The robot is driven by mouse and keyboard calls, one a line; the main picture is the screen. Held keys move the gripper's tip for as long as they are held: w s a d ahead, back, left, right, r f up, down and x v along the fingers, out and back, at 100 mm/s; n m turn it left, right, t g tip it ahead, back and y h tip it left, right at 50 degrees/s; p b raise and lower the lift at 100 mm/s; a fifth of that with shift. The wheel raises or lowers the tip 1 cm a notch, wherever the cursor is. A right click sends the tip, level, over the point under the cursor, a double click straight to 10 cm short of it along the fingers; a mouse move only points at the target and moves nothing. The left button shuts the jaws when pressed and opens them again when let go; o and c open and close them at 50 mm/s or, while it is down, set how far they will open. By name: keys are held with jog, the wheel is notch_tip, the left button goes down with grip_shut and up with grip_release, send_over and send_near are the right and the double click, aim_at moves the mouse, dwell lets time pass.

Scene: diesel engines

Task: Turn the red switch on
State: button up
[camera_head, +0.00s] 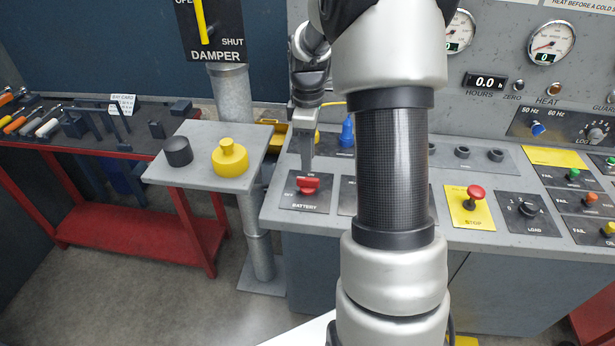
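The red switch (308,184) is a red knob on a small dark plate labelled BATTERY. It sits at the left end of the grey console top, and its handle appears to lie roughly crosswise. My gripper (308,166) points down from above, its tip right over the back edge of the red switch in the picture. I cannot tell whether it touches the switch. The fingers overlap from this side, so the gap between them is hidden. My arm covers the middle of the console and part of the plate to the right of the switch.
A red mushroom STOP button (475,192) on a yellow plate and a black LOAD knob (528,209) lie right of my arm. A blue knob (347,132) stands behind the switch. A grey stand with a yellow knob (230,158) is to the left, beside a red tool bench (130,238).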

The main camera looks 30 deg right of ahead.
aim_at(308, 178)
notch_tip(308, 178, down, 7)
jog(key=shift+f, duration=0.15)
grip_shut()
